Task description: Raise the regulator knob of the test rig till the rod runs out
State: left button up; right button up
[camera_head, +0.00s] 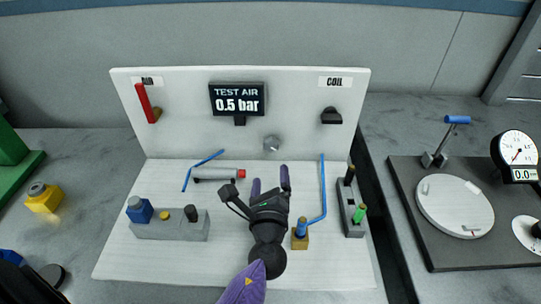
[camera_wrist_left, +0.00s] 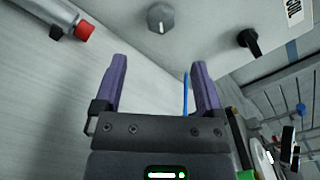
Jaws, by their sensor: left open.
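The test rig is a white base with an upright white panel (camera_head: 190,105). The grey regulator knob (camera_head: 272,143) sits low on the panel, right of centre; it also shows in the left wrist view (camera_wrist_left: 161,18), ahead of the fingers. The display (camera_head: 237,99) above it reads TEST AIR 0.5 bar. A grey cylinder (camera_head: 214,174) with a red end (camera_head: 241,173) lies on the base; no extended rod shows. My left gripper (camera_head: 271,184) is open and empty, below and in front of the knob, apart from it. My right gripper is not seen.
A red lever (camera_head: 143,97) and black knob (camera_head: 331,116) are on the panel. Blue tubes (camera_head: 323,185) run over the base. A valve block (camera_head: 170,225) stands left, another grey block (camera_head: 352,205) right. A gauge rig (camera_head: 440,250) stands further right.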

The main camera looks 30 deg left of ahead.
aim_at(271, 147)
pick_arm(q)
jog(key=b+x, duration=0.1)
jog(key=x, duration=0.8)
jog(key=shift+a+r, duration=0.1)
jog(key=shift+c, duration=0.2)
grip_shut()
jog(key=shift+r+m+p, duration=0.25)
jog(key=shift+m+p, duration=0.2)
jog(key=shift+m, duration=0.45)
jog(key=shift+f+m, duration=0.1)
jog(key=shift+m, duration=0.4)
jog(key=shift+f, duration=0.1)
